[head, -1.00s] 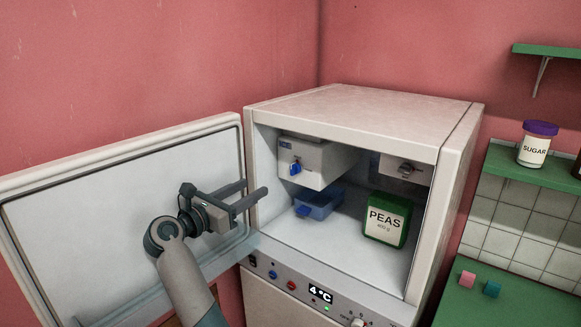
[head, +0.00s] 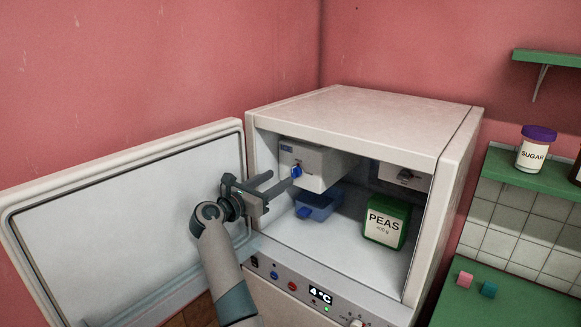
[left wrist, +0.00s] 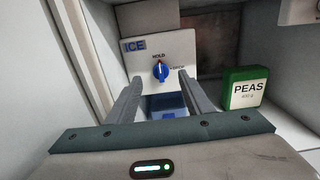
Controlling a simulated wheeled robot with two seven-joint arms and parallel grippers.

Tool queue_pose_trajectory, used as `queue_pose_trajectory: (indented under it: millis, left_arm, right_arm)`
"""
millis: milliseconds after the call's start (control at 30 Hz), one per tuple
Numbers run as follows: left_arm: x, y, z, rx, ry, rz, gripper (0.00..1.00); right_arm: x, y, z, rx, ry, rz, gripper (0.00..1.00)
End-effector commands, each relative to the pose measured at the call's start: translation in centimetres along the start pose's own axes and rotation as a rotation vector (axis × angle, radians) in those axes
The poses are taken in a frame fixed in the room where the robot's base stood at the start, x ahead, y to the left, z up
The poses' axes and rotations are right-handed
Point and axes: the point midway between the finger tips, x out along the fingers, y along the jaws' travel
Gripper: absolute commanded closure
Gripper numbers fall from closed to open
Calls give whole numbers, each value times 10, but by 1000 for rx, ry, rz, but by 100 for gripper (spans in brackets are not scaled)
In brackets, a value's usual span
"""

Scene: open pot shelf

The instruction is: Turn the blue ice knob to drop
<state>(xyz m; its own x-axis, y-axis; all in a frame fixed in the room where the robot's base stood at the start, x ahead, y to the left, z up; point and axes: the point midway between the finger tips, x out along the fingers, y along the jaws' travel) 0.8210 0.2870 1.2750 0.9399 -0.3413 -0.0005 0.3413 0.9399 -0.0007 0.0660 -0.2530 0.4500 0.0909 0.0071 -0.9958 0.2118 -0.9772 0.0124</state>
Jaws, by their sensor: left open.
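The blue ice knob (head: 296,172) is on the front of the white ice box (head: 318,166) at the upper left inside the open fridge. In the left wrist view the knob (left wrist: 161,71) stands upright, its pointer towards HOLD, with DROP printed to its right. My left gripper (head: 279,181) is open and empty at the fridge opening. Its fingers (left wrist: 158,88) reach towards the knob, one to each side and a little below it in the wrist view, not visibly touching it. A blue tray (head: 318,207) is below the ice box. My right gripper is not in view.
The open door (head: 120,220) is on the left beside my left arm. A green PEAS box (head: 386,221) stands right of the tray. A second dark knob (head: 406,175) is at the upper right inside. The control panel (head: 300,285) runs below the opening.

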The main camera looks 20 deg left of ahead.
Motion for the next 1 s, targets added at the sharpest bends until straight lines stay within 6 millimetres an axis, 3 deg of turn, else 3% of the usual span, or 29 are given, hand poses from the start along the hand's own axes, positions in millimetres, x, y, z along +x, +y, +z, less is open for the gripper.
queue_pose_trajectory:
  millis: [300,500,967,1000]
  left_arm:
    - [49,-1,3,-1,1,-1,53]
    - [67,0,1,-1,0,-1,53]
    - [74,0,0,0,0,1,53]
    - [74,0,0,0,0,1,58]
  right_arm:
    - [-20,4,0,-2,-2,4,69]
    - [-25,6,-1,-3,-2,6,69]
    - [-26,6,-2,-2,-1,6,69]
    - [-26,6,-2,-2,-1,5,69]
